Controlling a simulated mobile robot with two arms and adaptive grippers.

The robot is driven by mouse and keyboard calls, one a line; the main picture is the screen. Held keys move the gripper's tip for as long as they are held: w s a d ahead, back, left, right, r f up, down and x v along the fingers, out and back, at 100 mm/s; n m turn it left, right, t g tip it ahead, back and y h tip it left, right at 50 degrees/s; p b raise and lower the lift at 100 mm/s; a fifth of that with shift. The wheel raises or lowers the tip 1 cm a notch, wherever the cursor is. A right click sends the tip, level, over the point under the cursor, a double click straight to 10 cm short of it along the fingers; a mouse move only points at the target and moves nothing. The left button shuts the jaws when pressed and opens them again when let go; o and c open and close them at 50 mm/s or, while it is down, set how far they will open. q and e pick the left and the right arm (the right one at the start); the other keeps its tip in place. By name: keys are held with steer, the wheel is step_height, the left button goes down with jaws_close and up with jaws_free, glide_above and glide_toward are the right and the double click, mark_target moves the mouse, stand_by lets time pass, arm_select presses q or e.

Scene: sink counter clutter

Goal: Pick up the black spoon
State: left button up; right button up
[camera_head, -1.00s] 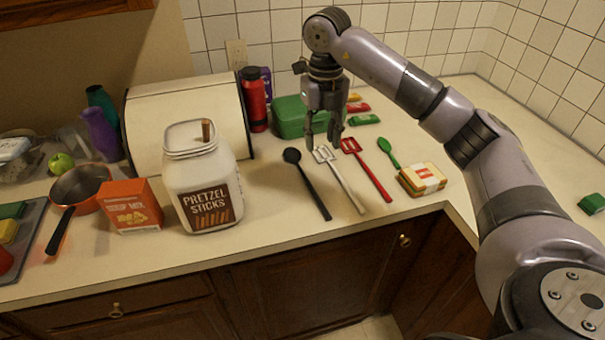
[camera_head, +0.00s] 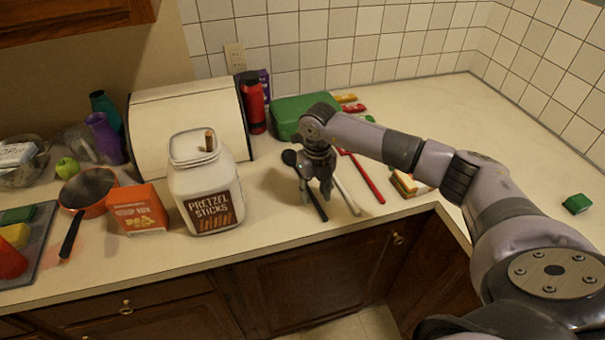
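The black spoon (camera_head: 289,157) lies on the counter to the right of the pretzel jar. Its round bowl is at the back and its handle (camera_head: 319,208) points toward the front edge. My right gripper (camera_head: 315,195) is over the handle, fingers pointing down, and covers the middle of the spoon. I cannot tell whether the fingers touch the handle or whether they are closed. My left gripper is not in view.
A white utensil (camera_head: 347,196) and a red spatula (camera_head: 369,182) lie just right of the spoon. The pretzel jar (camera_head: 207,187) stands to its left. A green box (camera_head: 291,112) is behind, and a packaged sandwich (camera_head: 407,184) is partly hidden by my arm.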

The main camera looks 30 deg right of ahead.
steer(key=shift+f, duration=0.7)
steer(key=shift+c, duration=0.5)
jaws_close()
